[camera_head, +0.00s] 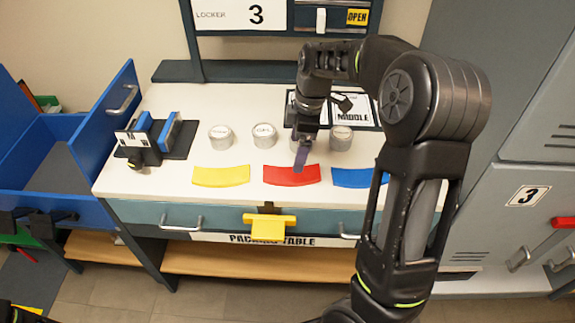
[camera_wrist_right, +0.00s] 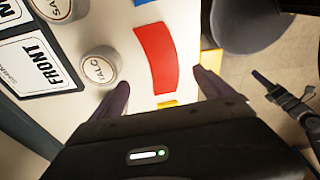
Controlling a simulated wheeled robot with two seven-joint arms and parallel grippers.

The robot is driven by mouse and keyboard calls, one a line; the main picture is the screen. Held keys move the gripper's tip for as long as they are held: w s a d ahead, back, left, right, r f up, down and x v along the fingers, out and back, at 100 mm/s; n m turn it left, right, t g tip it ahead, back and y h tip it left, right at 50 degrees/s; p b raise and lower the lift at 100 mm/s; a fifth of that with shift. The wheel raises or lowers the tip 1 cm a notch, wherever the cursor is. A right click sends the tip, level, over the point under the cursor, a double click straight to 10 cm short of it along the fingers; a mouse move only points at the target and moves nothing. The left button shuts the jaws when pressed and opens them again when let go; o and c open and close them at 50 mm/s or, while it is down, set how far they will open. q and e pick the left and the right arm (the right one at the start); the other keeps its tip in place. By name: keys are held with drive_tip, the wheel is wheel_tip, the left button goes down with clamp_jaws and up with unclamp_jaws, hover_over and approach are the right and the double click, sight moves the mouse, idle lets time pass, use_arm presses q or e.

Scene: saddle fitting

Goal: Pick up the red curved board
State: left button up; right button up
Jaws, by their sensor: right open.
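The red curved board (camera_head: 291,175) lies flat on the white table top, between a yellow board and a blue board. It also shows in the right wrist view (camera_wrist_right: 157,57), ahead of my fingers. My right gripper (camera_head: 302,158) reaches down over the back edge of the red board in the head view. In the right wrist view its two fingers (camera_wrist_right: 164,92) are spread apart with nothing between them, and the board's near end lies toward the gap. Contact with the board cannot be told. A dark part that looks like my left gripper (camera_wrist_right: 285,95) shows at the right wrist view's right edge; its jaws are unclear.
The yellow board (camera_head: 221,176) and blue board (camera_head: 352,178) lie on either side. Several round tins (camera_head: 264,135) stand behind the boards. A black holder with blue blocks (camera_head: 157,138) stands at the table's left. A blue open drawer (camera_head: 62,160) is further left.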

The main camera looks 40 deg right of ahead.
sight(292, 175)
drive_tip(key=shift+s+r, duration=0.1)
drive_tip(key=shift+s, duration=0.1)
drive_tip(key=shift+w+a+f, duration=0.1)
drive_tip(key=shift+f, duration=0.6)
drive_tip(key=shift+w+a+f, duration=0.1)
drive_tip(key=shift+f, duration=0.55)
drive_tip(key=shift+f, duration=0.1)
drive_tip(key=f, duration=0.3)
drive_tip(key=f+p, duration=0.1)
drive_tip(key=f, duration=0.1)
drive_tip(key=shift+w+a, duration=0.15)
drive_tip(key=shift+a, duration=0.25)
drive_tip(key=shift+c, duration=0.4)
drive_tip(key=c, duration=1.5)
drive_tip(key=shift+r, duration=0.15)
